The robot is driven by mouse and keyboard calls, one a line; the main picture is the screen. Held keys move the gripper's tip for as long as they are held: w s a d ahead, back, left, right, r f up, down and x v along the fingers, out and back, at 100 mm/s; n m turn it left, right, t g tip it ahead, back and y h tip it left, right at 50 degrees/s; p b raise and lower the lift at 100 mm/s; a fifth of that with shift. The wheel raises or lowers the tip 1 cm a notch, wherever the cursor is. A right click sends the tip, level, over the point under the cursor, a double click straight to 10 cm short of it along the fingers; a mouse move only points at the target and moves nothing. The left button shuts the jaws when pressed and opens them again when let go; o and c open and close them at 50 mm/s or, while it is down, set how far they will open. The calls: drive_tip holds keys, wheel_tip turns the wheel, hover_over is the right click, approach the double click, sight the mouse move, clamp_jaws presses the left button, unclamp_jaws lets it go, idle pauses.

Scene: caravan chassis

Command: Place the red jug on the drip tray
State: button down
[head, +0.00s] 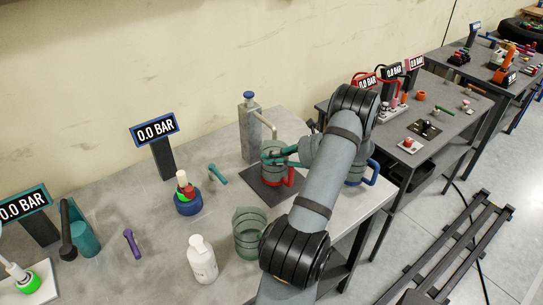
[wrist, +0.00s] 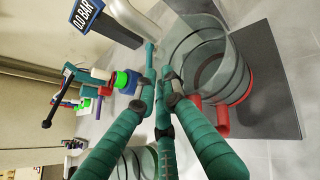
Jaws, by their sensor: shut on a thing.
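The red jug (head: 273,173) is a clear cylinder with a red base band and a red handle. It is upright over the dark square drip tray (head: 258,192), near the spout; I cannot tell for certain whether its base touches the tray. In the wrist view the jug (wrist: 244,80) is at the upper right, with the dark tray (wrist: 275,105) behind it. My gripper (head: 270,157) has teal fingers at the jug's top. In the wrist view my gripper (wrist: 160,75) is shut at the near side of the jug's wall; the exact contact is hidden.
A grey post with a bent spout (head: 262,122) stands behind the tray. A greenish clear jug (head: 248,235) and a white bottle (head: 201,260) stand in front. A blue-handled jug (head: 370,176) is to the right, partly behind my arm. A gauge sign (head: 154,130) stands left.

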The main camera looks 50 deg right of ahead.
drive_tip(key=shift+f, duration=0.15)
drive_tip(key=shift+f+b, duration=0.25)
drive_tip(key=shift+b, duration=0.05)
drive_tip(key=c, duration=1.9)
unclamp_jaws()
drive_tip(key=shift+o, duration=0.2)
drive_tip(key=shift+r, duration=0.1)
drive_tip(key=shift+r+p, duration=0.25)
drive_tip(key=shift+p, duration=0.05)
drive_tip(key=shift+s+d, duration=0.15)
drive_tip(key=shift+s, duration=0.15)
drive_tip(key=b+v, duration=0.3)
drive_tip(key=v, duration=0.8)
drive_tip(key=shift+r, duration=0.2)
